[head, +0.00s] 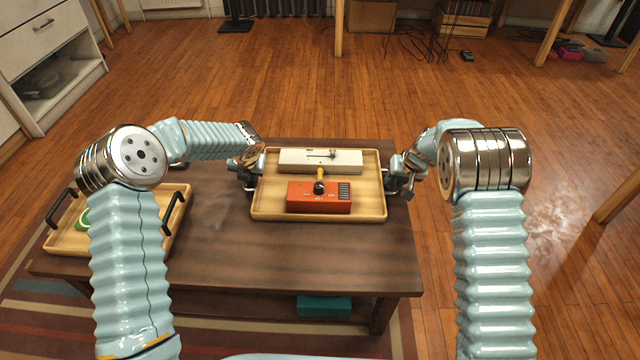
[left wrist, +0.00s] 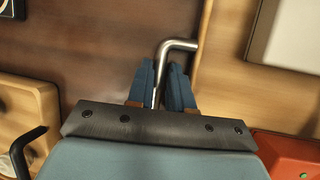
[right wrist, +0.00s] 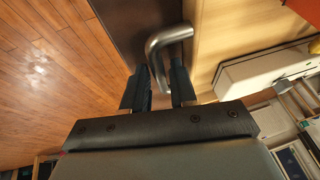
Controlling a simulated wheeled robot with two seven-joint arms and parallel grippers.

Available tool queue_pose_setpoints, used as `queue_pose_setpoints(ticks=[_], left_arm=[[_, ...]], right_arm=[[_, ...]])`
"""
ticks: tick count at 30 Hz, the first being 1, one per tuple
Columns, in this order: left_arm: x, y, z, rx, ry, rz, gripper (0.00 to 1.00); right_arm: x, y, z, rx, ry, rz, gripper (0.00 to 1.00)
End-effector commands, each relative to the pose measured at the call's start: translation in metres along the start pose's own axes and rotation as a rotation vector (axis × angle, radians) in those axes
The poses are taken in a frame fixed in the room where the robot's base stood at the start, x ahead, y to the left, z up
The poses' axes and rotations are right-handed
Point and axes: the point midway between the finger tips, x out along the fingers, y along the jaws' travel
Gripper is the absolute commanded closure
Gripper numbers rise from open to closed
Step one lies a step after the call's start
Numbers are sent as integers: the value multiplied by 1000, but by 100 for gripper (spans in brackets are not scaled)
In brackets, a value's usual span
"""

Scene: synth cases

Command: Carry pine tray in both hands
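The pine tray (head: 268,213) is a pale wooden tray with steel handles, over the middle of the dark table; it appears to rest there. It bears a long white device (head: 300,160) and an orange box with a black knob (head: 320,205). My left gripper (head: 246,176) is at the left handle. In the left wrist view its fingers close on both sides of that bent steel handle (left wrist: 178,45). My right gripper (head: 398,184) is at the right handle. In the right wrist view its fingers close on both sides of that handle (right wrist: 170,36).
A second wooden tray (head: 62,240) with black handles stands at the left end of the table (head: 225,250), with a green thing in it. A teal box (head: 324,306) lies under the tabletop. A white cabinet (head: 50,60) stands at far left. Wooden floor is open to the right.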

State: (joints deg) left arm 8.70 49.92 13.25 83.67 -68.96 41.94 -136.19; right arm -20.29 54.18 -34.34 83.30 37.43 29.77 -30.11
Motion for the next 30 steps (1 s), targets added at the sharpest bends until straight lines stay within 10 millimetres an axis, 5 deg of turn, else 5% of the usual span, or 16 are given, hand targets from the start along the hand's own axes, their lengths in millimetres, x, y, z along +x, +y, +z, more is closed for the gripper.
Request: queue_pose_setpoints(ticks=[11,16,30], left_arm=[[5,0,0,0,0,0,80],[4,0,0,0,0,0,100],[3,0,1,0,-2,0,100]], right_arm=[[4,0,0,0,1,0,73],[4,0,0,0,1,0,99],[3,0,-1,0,3,0,100]])
